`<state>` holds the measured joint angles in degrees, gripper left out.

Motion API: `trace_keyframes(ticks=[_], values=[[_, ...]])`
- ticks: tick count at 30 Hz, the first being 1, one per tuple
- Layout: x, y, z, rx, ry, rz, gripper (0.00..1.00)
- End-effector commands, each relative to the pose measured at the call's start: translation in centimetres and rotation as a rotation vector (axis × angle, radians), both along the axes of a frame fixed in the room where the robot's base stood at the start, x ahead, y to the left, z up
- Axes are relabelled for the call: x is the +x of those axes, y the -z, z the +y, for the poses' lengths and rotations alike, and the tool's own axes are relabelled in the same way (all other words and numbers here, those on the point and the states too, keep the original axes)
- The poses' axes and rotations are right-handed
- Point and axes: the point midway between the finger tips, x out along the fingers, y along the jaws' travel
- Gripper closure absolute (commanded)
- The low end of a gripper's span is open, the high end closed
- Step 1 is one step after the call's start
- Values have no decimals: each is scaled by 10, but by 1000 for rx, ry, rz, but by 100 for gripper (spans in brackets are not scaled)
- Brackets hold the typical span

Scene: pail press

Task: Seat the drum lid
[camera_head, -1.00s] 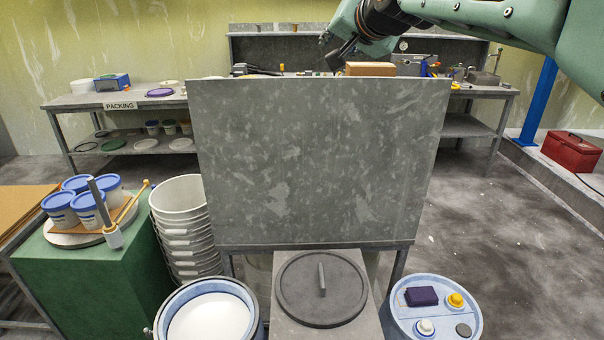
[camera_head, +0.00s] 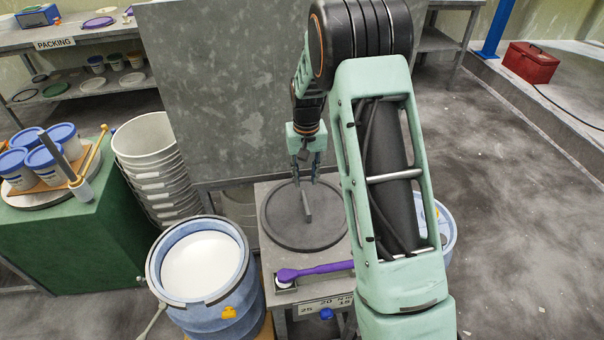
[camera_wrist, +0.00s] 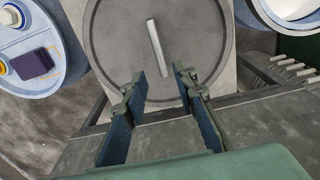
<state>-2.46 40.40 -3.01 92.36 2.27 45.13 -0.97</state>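The drum lid (camera_head: 285,224) is a dark grey disc with a raised rim and an upright bar handle (camera_head: 306,206) across its middle. It lies flat on a grey stand. My gripper (camera_head: 307,180) is above the far side of the lid, pointing down. In the wrist view my gripper (camera_wrist: 160,105) has its two fingers wide apart with nothing between them, and the handle (camera_wrist: 157,47) lies beyond the fingertips. The open blue drum (camera_head: 213,312), filled with white material (camera_head: 203,265), stands left of the stand.
A purple-handled tool (camera_head: 315,270) lies along the stand's front. A second blue drum, mostly hidden by my arm, stands right; its top (camera_wrist: 30,40) carries a dark box and knobs. Stacked pails (camera_head: 155,165), a green cabinet (camera_head: 75,245) and a tall grey panel (camera_head: 220,90) are close by.

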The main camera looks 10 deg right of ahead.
Motion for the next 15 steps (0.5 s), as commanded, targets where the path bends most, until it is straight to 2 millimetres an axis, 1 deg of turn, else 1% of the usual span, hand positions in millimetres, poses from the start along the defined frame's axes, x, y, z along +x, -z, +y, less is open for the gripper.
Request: trace_keyframes(ticks=[1, 4, 8, 11, 15], values=[[-6, 7, -1, 3, -3, 22, 74], [-11, 14, -2, 6, -7, 41, 74], [-11, 20, -1, 6, -8, 42, 74], [-11, 29, -1, 6, -8, 41, 74], [-11, 46, -1, 6, -7, 41, 74]])
